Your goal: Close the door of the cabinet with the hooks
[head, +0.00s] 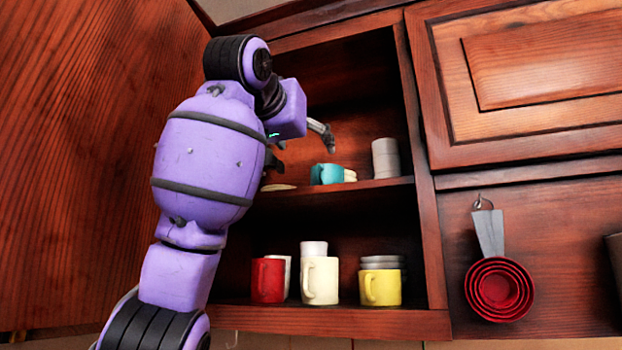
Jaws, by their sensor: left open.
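The cabinet (430,230) stands open in the head view, with cups on its two shelves. A large wooden door panel (80,150) fills the left side and stands swung wide open. My left arm rises in front of the opening, between the door panel and the shelves. My left gripper (300,150) reaches into the upper compartment and is open, partly hidden behind its own wrist. A finger shows near the teal cup; I cannot tell whether it touches anything. The hooks are not clear, except one ring at the right holding measuring cups. My right gripper is not in view.
The upper shelf holds a teal cup (325,174) and a pale stack (385,158). The lower shelf holds a red mug (267,281), a cream mug (320,281) and a yellow mug (380,288). Red measuring cups (498,290) hang at right, below a closed door (540,75).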

